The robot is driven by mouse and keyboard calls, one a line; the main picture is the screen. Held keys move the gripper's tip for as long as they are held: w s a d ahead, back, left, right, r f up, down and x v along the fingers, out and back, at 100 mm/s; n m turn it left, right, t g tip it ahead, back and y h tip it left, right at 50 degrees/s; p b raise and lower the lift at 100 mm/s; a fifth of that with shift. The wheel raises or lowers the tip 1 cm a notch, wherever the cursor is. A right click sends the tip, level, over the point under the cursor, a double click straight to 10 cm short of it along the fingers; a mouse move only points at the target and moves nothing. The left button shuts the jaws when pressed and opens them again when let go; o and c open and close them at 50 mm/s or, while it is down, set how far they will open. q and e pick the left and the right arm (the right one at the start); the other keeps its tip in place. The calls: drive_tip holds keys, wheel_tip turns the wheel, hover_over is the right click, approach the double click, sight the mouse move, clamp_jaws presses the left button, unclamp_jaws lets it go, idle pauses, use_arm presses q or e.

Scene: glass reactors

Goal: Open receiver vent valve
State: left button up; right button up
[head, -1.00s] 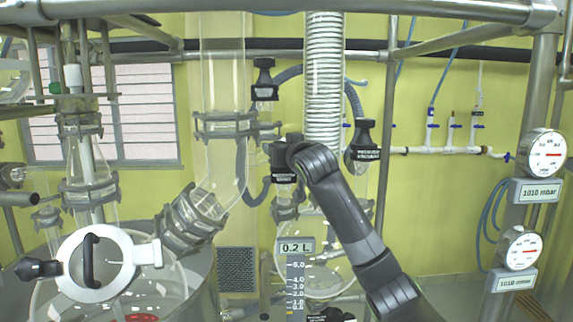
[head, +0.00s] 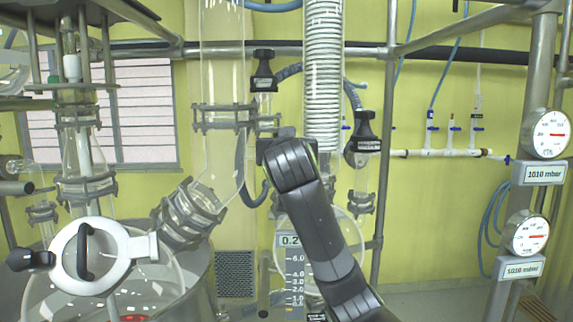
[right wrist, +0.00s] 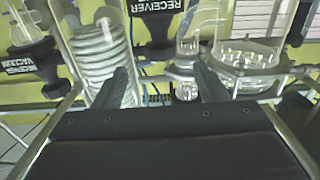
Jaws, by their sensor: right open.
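My right gripper (right wrist: 161,75) is open and empty in the right wrist view, fingers apart. A black valve (right wrist: 158,45) with an upside-down label reading "RECEIVER" lies beyond and between the fingers; the label's other line is cut off. Another black valve, labelled receiver vacuum (right wrist: 32,62), is at the left there and at the right of my arm in the head view (head: 363,130). A third black valve (head: 263,72) sits on the upper pipe; its label is too small to read. My right wrist hides its own fingers and the valve behind it in the head view. My left gripper is out of view.
A coiled glass condenser (head: 323,75) stands just behind my right arm, with a glass column (head: 222,60) to its left. A white round lid with a black handle (head: 90,257) is at lower left. Pressure gauges (head: 545,133) and a steel post stand at right.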

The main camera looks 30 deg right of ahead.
drive_tip(key=b+v, duration=0.2)
drive_tip(key=v, duration=0.5)
drive_tip(key=shift+a, duration=0.15)
drive_tip(key=shift+s, duration=0.15)
